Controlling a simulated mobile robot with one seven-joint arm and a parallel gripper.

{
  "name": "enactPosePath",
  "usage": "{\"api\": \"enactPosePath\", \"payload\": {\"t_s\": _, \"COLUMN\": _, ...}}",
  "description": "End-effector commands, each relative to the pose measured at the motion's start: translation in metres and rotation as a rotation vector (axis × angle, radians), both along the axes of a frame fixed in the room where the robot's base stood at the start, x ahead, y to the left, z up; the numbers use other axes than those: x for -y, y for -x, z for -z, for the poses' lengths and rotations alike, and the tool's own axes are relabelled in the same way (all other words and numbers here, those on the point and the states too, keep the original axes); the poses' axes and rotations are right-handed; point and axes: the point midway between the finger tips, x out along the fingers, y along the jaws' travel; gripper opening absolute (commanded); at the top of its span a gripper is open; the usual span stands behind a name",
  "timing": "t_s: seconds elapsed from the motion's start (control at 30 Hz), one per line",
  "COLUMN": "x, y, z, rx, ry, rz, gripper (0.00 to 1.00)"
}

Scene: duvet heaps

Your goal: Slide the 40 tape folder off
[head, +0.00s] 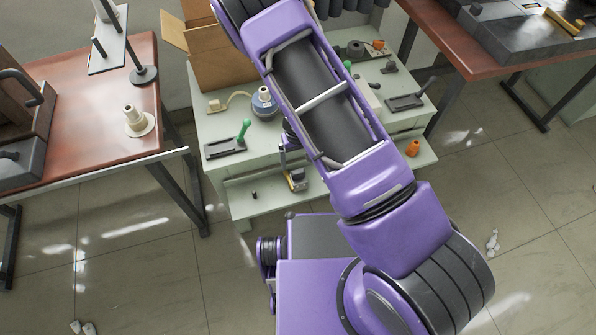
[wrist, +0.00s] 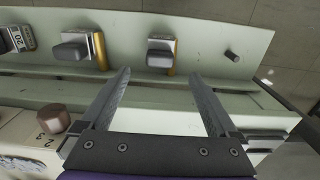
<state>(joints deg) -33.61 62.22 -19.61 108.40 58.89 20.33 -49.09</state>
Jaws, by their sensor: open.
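No label reading 40 can be made out. I cannot tell which one is the 40 tape folder. My gripper (wrist: 160,75) is open and empty, its fingertips just short of the shelf and roughly in line with the right block. In the head view my arm hides most of the gripper; one yellow-edged block (head: 297,180) shows on the lower shelf.
A small dark cylinder (wrist: 231,56) stands right of the blocks. A brown knob (wrist: 54,119) is left of my gripper. The bench top (head: 215,180) above the shelf is cluttered.

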Motion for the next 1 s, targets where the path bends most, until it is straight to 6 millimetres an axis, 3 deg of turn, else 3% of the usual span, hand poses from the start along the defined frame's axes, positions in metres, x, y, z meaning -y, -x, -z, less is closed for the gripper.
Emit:
{"api": "enactPosePath", "payload": {"t_s": 0.03, "x": 0.001, "y": 0.001, "z": 0.013, "rx": -0.003, "ry": 0.002, "rz": 0.0, "gripper": 0.95}}
{"api": "enactPosePath", "payload": {"t_s": 0.2, "x": 0.0, "y": 0.001, "z": 0.043, "rx": -0.002, "ry": 0.002, "rz": 0.0, "gripper": 0.95}}
{"api": "enactPosePath", "payload": {"t_s": 0.4, "x": 0.0, "y": 0.0, "z": 0.065, "rx": 0.0, "ry": 0.001, "rz": -0.001, "gripper": 0.95}}
{"api": "enactPosePath", "payload": {"t_s": 0.8, "x": 0.0, "y": 0.0, "z": 0.072, "rx": 0.001, "ry": 0.001, "rz": -0.001, "gripper": 0.95}}
{"api": "enactPosePath", "payload": {"t_s": 1.0, "x": 0.0, "y": 0.0, "z": 0.071, "rx": 0.001, "ry": 0.001, "rz": -0.001, "gripper": 0.61}}
